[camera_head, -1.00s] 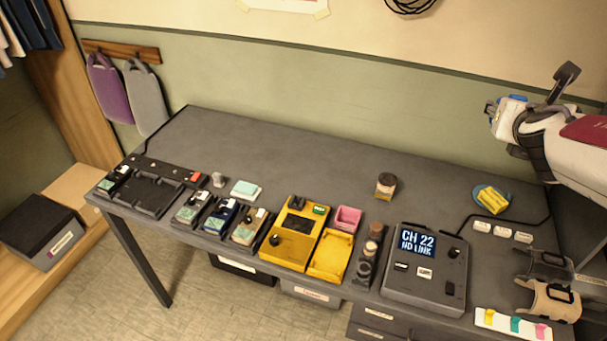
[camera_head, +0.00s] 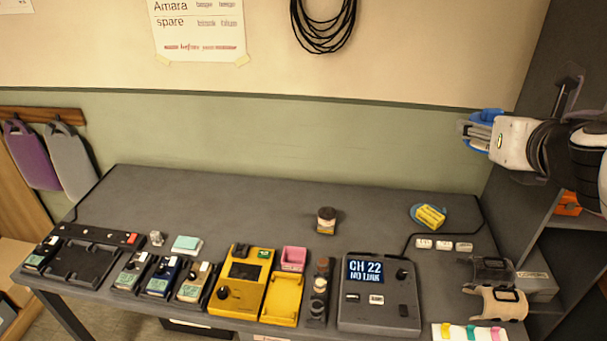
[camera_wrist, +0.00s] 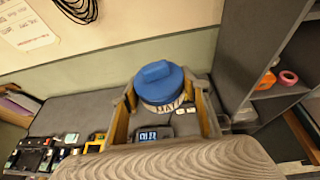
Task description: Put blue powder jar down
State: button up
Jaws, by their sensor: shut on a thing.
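The blue powder jar (camera_wrist: 158,82) has a blue lid with a raised blue top and a pale lettered label. It sits between the fingers of my gripper (camera_wrist: 165,97), which is shut on it. In the head view my gripper (camera_head: 478,130) is high at the upper right, above the desk's right end, and blue parts of the jar (camera_head: 490,115) show at its fingers. The jar is held clear of the grey desk (camera_head: 230,200). The fingers hide part of its sides.
A small dark-lidded jar (camera_head: 326,220) stands mid-desk. A yellow block (camera_head: 430,216) rests on a blue dish farther right. A console (camera_head: 380,300), yellow unit (camera_head: 240,285) and pedals line the front. A grey shelf unit (camera_head: 560,230) bounds the right. The back left desk is clear.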

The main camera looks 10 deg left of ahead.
jog(key=w+a+f+n+g+y, duration=0.2)
jog(key=w+a+f+n+y, duration=0.4)
jog(key=w+a+f, duration=1.65)
jog(key=w+a+f+n+g+y, duration=0.1)
jog(key=a+f+n+y, duration=0.1)
jog(key=a+f, duration=0.5)
jog(key=w+a+f+n+g+y, duration=0.1)
jog(key=a+f, duration=0.4)
jog(key=a, duration=0.4)
jog(key=s+a+f+n+g+y, duration=0.1)
jog(key=a+n+g, duration=0.4)
jog(key=a, duration=0.9)
jog(key=shift+s+f+n+g+y, duration=0.2)
jog(key=shift+s+n+g+y, duration=0.25)
jog(key=shift+g+y, duration=0.55)
jog(key=shift+f, duration=3.15)
